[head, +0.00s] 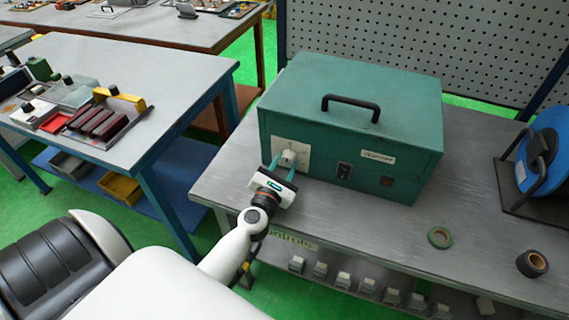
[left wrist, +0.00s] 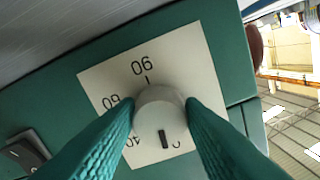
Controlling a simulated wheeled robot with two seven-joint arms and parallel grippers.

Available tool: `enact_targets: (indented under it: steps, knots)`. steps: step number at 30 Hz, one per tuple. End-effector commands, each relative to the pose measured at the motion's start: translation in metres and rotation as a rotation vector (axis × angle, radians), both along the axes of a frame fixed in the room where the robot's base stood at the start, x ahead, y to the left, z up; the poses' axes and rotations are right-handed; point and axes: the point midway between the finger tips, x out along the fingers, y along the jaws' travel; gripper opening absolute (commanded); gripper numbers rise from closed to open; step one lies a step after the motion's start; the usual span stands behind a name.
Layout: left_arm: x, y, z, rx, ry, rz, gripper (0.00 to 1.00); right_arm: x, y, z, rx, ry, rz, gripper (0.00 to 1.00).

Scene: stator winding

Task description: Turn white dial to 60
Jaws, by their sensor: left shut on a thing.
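The white dial (head: 288,157) sits on a pale label plate on the front of the green box (head: 345,115). My left gripper (head: 283,165) reaches it from the front, its teal fingers on either side of the dial. In the left wrist view the left gripper (left wrist: 160,120) is shut on the white dial (left wrist: 158,103), with a finger against each side. A dark pointer mark on the dial points toward the bottom of that view. Printed numbers show around it on the label plate (left wrist: 185,60); the fingers hide part of the lower scale. My right gripper is out of view.
The box stands on a grey workbench (head: 480,245) and has a black handle (head: 350,106) and a black switch (head: 343,171). A green tape roll (head: 440,237), a dark roll (head: 532,263) and a blue reel (head: 545,150) are to the right.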

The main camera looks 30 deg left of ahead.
Motion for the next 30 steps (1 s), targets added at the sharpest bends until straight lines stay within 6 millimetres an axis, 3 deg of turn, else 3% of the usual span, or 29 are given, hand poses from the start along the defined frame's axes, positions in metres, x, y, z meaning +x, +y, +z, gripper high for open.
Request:
enact_targets:
  steps: [30]
  knots:
    - [-0.001,0.002,0.005,0.926,0.225,-0.002,0.13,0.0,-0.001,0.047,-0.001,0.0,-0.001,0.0]
